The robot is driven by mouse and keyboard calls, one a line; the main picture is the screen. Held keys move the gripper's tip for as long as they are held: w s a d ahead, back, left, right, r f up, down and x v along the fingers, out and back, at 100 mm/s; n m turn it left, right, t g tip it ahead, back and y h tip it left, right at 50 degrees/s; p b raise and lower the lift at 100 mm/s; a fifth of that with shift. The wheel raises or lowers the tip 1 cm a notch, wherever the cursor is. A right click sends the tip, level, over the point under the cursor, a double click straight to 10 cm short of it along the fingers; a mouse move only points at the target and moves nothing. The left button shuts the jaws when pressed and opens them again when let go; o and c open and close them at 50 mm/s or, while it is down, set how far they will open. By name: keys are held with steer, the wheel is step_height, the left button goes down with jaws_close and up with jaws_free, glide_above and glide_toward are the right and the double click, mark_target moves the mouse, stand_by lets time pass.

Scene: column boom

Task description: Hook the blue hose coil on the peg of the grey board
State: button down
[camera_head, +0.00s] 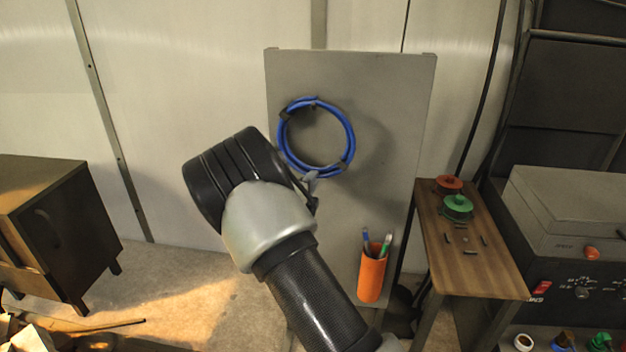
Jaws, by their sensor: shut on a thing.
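The blue hose coil (351,136) is a ring with dark ties, upright in front of the upper part of the grey board (395,95). My gripper (309,179) is at the coil's lower edge and shut on it; my wrist hides much of the gripper. A small dark spot shows at the top of the coil, and I cannot tell whether it is the peg or a tie. The coil casts a shadow on the board to its right. I cannot tell whether the coil touches the board or hangs on the peg.
An orange cup (372,279) with pens is at the board's lower right. A wooden side table (470,255) right of the board bears a green spool (457,207) and a red spool (448,184). A dark cabinet (50,220) stands at the left.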

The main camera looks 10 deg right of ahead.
steer(key=shift+r, duration=0.1)
steer(key=c, duration=1.6)
jaws_free()
steer(key=shift+c, duration=0.2)
steer(key=shift+s, duration=0.1)
